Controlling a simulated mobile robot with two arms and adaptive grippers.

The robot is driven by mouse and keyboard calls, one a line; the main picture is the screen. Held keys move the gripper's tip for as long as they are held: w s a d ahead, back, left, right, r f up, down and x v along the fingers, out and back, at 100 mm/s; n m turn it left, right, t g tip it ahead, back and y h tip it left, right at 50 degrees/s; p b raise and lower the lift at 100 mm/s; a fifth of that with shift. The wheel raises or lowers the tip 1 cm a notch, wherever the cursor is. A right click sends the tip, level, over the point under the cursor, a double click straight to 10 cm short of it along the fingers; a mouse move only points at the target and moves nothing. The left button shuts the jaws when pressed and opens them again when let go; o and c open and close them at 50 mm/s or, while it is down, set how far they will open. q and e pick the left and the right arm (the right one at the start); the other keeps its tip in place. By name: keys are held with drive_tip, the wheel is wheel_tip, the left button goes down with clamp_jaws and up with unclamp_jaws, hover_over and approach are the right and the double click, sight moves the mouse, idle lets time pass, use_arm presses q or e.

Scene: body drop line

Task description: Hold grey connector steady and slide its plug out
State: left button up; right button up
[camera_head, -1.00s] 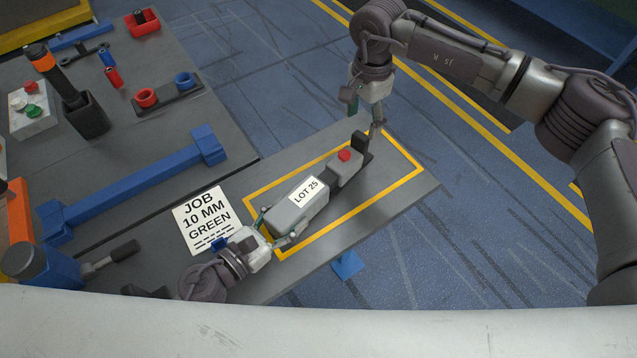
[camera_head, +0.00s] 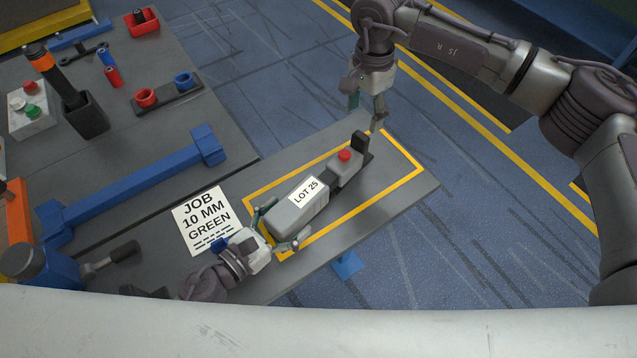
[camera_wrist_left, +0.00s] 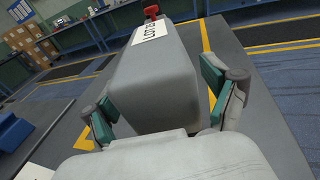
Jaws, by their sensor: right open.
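The grey connector (camera_head: 291,214), marked LOT 25, lies inside a yellow outline on the bench; it fills the middle of the left wrist view (camera_wrist_left: 158,85). Its dark plug (camera_head: 345,174), with a red button (camera_head: 345,155) and an upright black tab (camera_head: 358,146), sits at the far end. My left gripper (camera_head: 285,225) is open at the near end, one finger on each side; the left wrist view shows gaps between its green pads and the body. My right gripper (camera_head: 366,113) is open and empty, above and just beyond the tab.
A job card (camera_head: 204,218) lies left of the connector. A blue bar (camera_head: 130,188), red and blue rings in a dark holder (camera_head: 170,100) and a button box (camera_head: 32,112) stand further left. The bench edge and open floor lie to the right.

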use_arm(q)
drive_tip(key=shift+r, duration=0.15)
drive_tip(key=v, duration=1.2)
drive_tip(key=shift+s, duration=0.1)
idle(0.3)
